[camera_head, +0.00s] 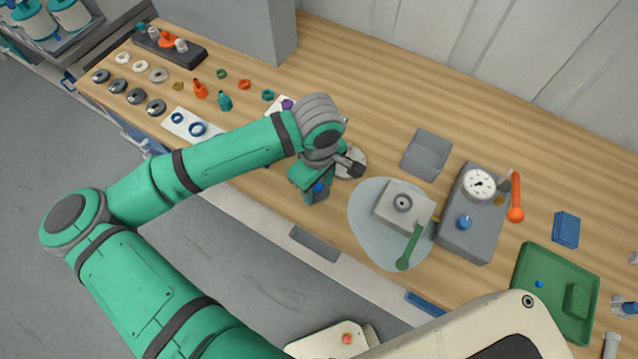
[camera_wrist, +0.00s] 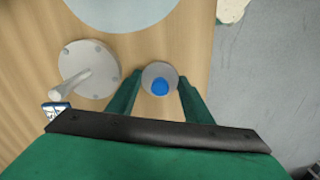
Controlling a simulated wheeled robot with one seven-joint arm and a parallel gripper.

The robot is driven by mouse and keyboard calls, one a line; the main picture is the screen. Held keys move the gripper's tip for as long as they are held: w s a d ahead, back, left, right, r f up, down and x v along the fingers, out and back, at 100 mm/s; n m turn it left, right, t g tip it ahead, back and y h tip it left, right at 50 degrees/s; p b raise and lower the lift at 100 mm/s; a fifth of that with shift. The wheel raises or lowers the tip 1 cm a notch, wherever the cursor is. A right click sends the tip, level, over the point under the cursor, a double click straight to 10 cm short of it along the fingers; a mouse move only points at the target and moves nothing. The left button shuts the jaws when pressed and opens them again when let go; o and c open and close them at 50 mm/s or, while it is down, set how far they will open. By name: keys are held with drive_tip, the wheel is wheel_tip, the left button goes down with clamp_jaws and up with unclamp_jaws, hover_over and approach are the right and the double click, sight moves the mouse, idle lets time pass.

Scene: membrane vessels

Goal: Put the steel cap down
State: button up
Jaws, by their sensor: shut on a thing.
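My gripper (camera_wrist: 158,92) is shut on a small round grey steel cap (camera_wrist: 147,73) with a blue centre, one green finger on each side. In the head view my gripper (camera_head: 317,192) points down near the bench's front edge, and a bit of blue shows between its fingers. The head view does not make clear whether the cap touches the wood. A round grey plate with a post (camera_wrist: 88,68) stands just left of the cap in the wrist view, apart from it. The same plate (camera_head: 353,162) is partly hidden behind my wrist in the head view.
A pale blue mat (camera_head: 372,238) with a grey block and green lever lies to the right. Beyond it are a gauge unit (camera_head: 466,245) and a green tray (camera_head: 530,270). A grey tray (camera_head: 427,153) lies behind. Rings and small fittings stand at the left.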

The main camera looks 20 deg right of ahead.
drive_tip(key=shift+s+f, duration=0.1)
drive_tip(key=shift+s, duration=0.2)
drive_tip(key=shift+f, duration=0.15)
drive_tip(key=o, duration=1.2)
drive_tip(key=shift+w, duration=0.1)
